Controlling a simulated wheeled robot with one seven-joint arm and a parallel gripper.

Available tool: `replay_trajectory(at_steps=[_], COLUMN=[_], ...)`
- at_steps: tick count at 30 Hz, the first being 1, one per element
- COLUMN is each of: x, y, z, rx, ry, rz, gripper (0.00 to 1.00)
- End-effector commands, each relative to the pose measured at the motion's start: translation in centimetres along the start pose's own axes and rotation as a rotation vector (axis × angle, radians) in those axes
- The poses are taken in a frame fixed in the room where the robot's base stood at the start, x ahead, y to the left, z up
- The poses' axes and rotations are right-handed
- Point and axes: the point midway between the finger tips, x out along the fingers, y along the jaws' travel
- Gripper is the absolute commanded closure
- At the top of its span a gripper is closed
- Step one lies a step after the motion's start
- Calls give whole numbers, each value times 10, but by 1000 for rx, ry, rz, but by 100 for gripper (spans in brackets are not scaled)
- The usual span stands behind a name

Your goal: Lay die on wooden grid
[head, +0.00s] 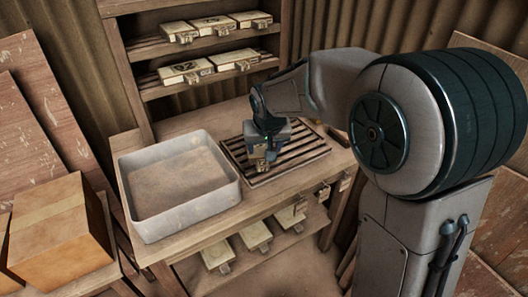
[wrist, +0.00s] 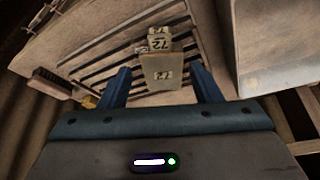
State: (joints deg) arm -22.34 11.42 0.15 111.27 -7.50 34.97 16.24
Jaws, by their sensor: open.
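The wooden grid (head: 313,152) lies on the bench right of the grey tray, with dark gaps between its slats. It also shows in the wrist view (wrist: 115,50). A pale die marked 72 (wrist: 162,72) appears to rest on the grid; its small end (head: 261,166) shows below my gripper in the head view. My gripper (wrist: 159,72) is open, with one blue finger on each side of the die and a visible gap to each. In the head view my gripper (head: 266,148) is low over the grid's left part and hides most of the die.
A grey tray (head: 128,180) stands on the bench (head: 212,229) close left of the grid. Shelves behind (head: 165,93) and below hold several other dies (head: 187,71). A brush (wrist: 55,85) lies beside the grid. A cardboard box (head: 60,230) stands at the far left.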

Motion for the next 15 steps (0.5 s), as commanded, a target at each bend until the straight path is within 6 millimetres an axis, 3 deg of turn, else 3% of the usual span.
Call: replay_trajectory(at_steps=[8, 11, 15], x=[-9, -20, -50], y=[3, 17, 54], z=[2, 12, 49], rx=[3, 17, 58], ry=[-1, -10, -38], rz=[1, 10, 31], gripper=[42, 42, 42])
